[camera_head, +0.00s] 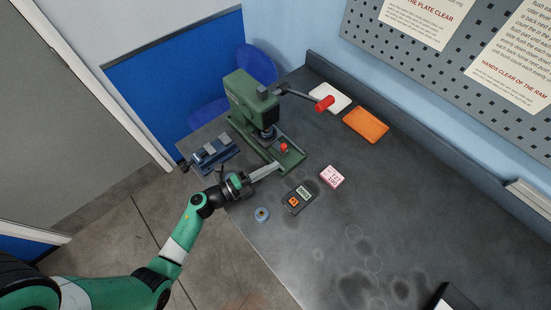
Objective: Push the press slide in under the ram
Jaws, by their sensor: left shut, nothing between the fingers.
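The green press (247,100) stands at the back left of the bench, with its dark ram (265,134) pointing down over its green base. A red knob (284,147) stands on the base's near right part, apart from the ram and to its right. It seems to sit on the press slide, whose outline is too small to make out. My left gripper (280,167) is shut and empty. Its pale fingers reach to the near edge of the base, just below the knob; I cannot tell whether they touch. My right gripper is not in view.
A red-tipped lever (324,103) sticks out right of the press. A blue vise-like tool (214,154) lies left of my gripper. A dark meter (298,199), a pink block (332,176) and a blue roll (262,214) lie nearby. An orange pad (366,125) lies farther back.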

